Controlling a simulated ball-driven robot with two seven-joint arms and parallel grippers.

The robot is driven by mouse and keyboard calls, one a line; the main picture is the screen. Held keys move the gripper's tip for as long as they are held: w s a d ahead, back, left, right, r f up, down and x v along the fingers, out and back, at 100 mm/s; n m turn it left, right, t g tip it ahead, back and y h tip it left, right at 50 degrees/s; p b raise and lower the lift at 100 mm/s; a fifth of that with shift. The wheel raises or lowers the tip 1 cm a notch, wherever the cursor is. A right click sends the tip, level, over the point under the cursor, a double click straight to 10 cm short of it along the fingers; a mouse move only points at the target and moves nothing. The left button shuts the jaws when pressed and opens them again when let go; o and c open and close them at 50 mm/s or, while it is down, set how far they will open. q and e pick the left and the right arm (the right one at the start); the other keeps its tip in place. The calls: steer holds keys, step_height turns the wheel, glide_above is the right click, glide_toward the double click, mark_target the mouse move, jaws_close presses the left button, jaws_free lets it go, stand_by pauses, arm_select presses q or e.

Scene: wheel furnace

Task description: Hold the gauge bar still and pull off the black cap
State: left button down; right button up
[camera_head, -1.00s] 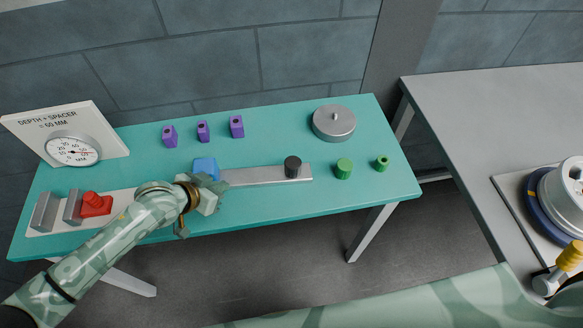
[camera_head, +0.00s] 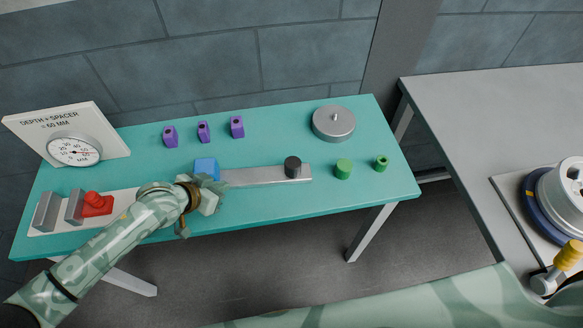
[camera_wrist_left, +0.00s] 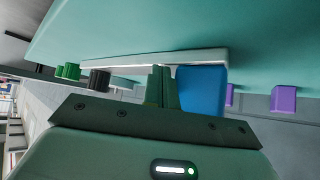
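The gauge bar (camera_head: 255,176) is a flat grey bar lying along the front of the teal table, with a blue block (camera_head: 206,166) near its left end. The black cap (camera_head: 292,167) stands upright on the bar near its right end. In the left wrist view the cap (camera_wrist_left: 99,80) is left of my fingers and the blue block (camera_wrist_left: 202,90) is right of them. My left gripper (camera_head: 213,187) is at the bar's near side, beside the blue block; its fingers (camera_wrist_left: 163,85) look close together. Contact with the bar is unclear. My right gripper is out of view.
Green pieces (camera_head: 343,169) stand right of the bar. Purple blocks (camera_head: 203,132) and a round metal disc (camera_head: 333,123) are behind it. A dial gauge (camera_head: 74,150) and a red clamp (camera_head: 97,204) are at left. A grey table (camera_head: 480,110) stands at right.

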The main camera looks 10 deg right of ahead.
arm_select(q)
steer(key=shift+s+f, duration=0.2)
steer(key=shift+f, duration=0.15)
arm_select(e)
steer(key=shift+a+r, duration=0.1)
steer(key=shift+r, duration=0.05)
